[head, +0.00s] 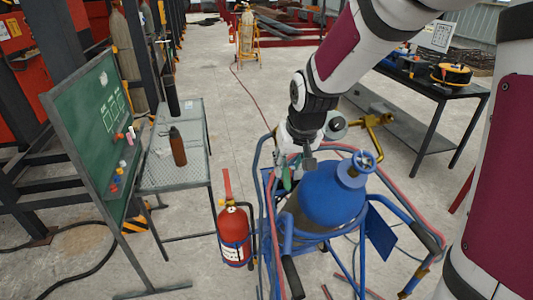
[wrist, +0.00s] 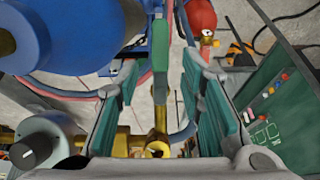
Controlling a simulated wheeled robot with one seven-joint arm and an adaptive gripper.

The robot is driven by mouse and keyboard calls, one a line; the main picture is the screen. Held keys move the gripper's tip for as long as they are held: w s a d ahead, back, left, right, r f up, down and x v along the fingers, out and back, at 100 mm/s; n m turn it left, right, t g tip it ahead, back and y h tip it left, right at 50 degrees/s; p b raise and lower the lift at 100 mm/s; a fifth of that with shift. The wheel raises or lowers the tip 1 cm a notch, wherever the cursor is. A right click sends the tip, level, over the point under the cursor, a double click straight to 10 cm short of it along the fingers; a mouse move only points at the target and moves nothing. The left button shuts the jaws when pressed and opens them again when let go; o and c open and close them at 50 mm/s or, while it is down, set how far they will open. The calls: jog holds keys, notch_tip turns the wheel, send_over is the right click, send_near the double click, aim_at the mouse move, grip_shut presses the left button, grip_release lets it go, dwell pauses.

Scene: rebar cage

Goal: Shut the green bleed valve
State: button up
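The green bleed valve shows in the wrist view as an upright green lever (wrist: 160,42) above a brass stem (wrist: 160,118). My gripper (wrist: 160,68) is open, with one teal-padded finger on each side of the lever. The lever looks to be between the fingertips, and I see gaps on both sides. I cannot tell how deep it sits between them. In the head view my gripper (head: 297,163) is beside the blue cylinder, and a small part of the green lever (head: 286,179) shows just below it. My gripper and arm hide most of the valve there.
A blue cylinder (head: 333,193) stands in a blue tubular cart (head: 285,243) with red hoses, close to my gripper. A grey knob (wrist: 34,148) sits on brass fittings nearby. A red extinguisher (head: 234,235), a mesh table (head: 192,128) and a green board (head: 97,128) stand to the left.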

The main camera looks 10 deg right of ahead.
aim_at(286, 172)
jog(key=shift+x, duration=2.55)
grip_shut()
